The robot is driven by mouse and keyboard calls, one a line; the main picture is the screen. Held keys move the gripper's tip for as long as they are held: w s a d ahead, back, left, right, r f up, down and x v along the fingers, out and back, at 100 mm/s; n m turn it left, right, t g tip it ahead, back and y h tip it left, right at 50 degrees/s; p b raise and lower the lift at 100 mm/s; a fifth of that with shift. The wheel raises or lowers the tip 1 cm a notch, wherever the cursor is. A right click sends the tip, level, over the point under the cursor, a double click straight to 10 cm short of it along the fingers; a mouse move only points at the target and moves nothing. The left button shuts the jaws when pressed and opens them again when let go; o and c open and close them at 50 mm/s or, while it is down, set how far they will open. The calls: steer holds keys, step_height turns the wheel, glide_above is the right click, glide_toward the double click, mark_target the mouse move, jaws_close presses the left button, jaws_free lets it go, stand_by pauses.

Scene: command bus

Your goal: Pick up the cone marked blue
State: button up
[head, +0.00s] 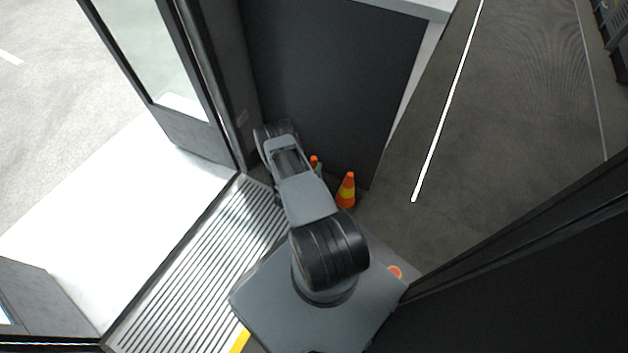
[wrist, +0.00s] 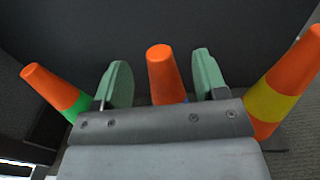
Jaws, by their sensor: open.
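The blue-marked cone (wrist: 163,68) is orange and stands upright in the middle of the wrist view. Only a sliver of its blue band shows above my gripper's body; its base is hidden. My gripper (wrist: 161,60) is open, with one green finger on each side of the cone in the picture. Gaps show between the fingers and the cone.
A green-banded cone (wrist: 52,88) stands left of my gripper and a yellow-banded cone (wrist: 285,85) right of it. The yellow-banded one also shows in the head view (head: 346,190). A dark panel (head: 335,75) rises close behind the cones. Open floor (head: 500,120) lies to the right.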

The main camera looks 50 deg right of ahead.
mark_target(315, 157)
steer(key=b+x, duration=0.2)
steer(key=x, duration=0.2)
steer(key=shift+d, duration=0.4)
steer(key=shift+w+r, duration=0.1)
jaws_close()
